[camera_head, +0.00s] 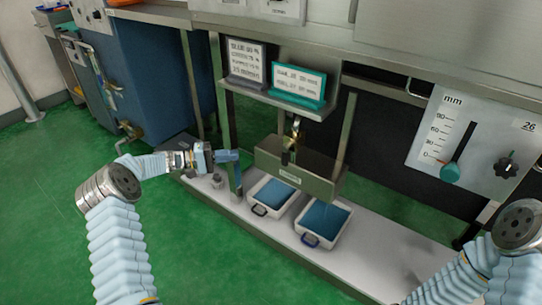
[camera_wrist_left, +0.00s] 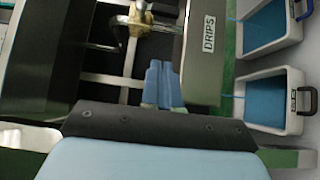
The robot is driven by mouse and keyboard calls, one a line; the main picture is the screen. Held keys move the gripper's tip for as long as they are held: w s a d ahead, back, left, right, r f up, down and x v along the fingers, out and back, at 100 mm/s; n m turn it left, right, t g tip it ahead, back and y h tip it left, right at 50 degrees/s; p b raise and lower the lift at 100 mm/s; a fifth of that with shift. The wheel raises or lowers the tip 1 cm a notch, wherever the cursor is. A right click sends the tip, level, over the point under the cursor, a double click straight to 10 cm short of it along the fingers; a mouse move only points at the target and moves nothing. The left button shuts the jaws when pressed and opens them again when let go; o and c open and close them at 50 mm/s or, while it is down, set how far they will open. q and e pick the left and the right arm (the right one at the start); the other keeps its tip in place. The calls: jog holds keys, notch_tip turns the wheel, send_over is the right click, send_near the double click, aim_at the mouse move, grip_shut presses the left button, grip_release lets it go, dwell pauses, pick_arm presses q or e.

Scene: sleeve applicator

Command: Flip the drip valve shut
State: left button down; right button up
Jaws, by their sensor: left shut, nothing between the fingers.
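The brass drip valve (camera_head: 293,128) stands above the metal box labelled DRIPS (camera_head: 312,180), under the small sign shelf. In the left wrist view the brass valve (camera_wrist_left: 138,22) shows at the top, with a thin metal bar running from it; whether it is open or shut I cannot tell. My left gripper (camera_head: 230,156) is shut and empty, left of the box and apart from the valve. Its blue fingers (camera_wrist_left: 163,84) are together in the wrist view, below the valve and left of the box label. My right gripper is out of view.
Two white trays of blue liquid, one with a dark handle (camera_head: 252,193) and one with a blue handle (camera_head: 303,235), sit on the low platform (camera_head: 375,255). Two signs (camera_head: 298,83) stand on the shelf above. A slider panel (camera_head: 475,145) is at right. A narrow post (camera_head: 236,183) stands below my left gripper.

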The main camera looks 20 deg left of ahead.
pick_arm(q)
jog(key=shift+d, duration=0.1)
send_near(286, 155)
jog(key=shift+w+d+f, duration=1.05)
jog(key=shift+w+d, duration=0.95)
jog(key=shift+w, duration=0.15)
jog(key=shift+p, duration=0.3)
jog(key=shift+f, duration=0.1)
jog(key=shift+d+f+n+b, duration=0.1)
jog(key=shift+d+n+b, duration=0.05)
jog(key=shift+n+b, duration=0.2)
